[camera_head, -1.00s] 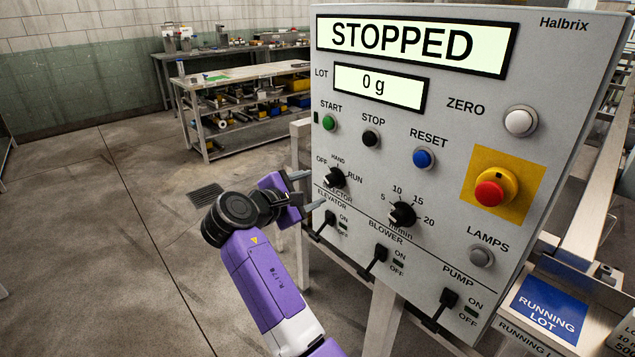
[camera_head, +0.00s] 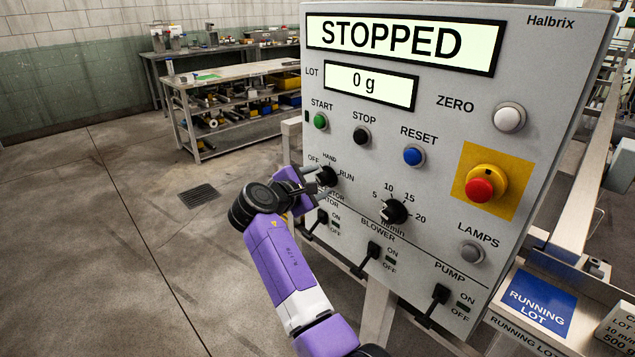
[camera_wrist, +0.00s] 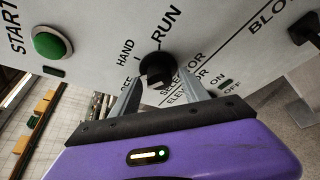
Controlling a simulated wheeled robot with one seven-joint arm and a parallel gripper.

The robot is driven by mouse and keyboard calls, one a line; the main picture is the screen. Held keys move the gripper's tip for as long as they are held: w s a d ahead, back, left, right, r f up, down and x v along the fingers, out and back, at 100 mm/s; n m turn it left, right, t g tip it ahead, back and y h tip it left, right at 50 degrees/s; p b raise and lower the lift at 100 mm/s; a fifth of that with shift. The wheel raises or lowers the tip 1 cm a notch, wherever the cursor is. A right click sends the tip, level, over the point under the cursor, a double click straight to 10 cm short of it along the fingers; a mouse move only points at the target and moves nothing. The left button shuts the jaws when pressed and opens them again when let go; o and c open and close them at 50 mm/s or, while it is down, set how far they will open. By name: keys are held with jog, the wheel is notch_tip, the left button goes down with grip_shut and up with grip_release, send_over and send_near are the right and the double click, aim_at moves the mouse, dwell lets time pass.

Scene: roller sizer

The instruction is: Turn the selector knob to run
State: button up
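The black selector knob (camera_head: 328,176) is on the grey control panel (camera_head: 440,140), below the green START button, with OFF, HAND and RUN marked around it. Which mark it points to is hard to tell. The panel's upper display (camera_head: 390,38) reads STOPPED. My gripper (camera_head: 312,182) is at the knob, coming from the left, and partly covers the labels below it. In the wrist view the knob (camera_wrist: 157,68) shows between the tips of my two spread fingers (camera_wrist: 160,84). The fingers look open, with a gap to the knob; contact is not clear.
A second black knob (camera_head: 394,211) with a number scale sits right of the selector. ELEVATOR, BLOWER (camera_head: 372,252) and PUMP (camera_head: 440,294) switches stick out below. A red emergency button (camera_head: 486,184) on yellow is farther right. Open floor lies left of the panel.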

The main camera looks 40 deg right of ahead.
grip_shut()
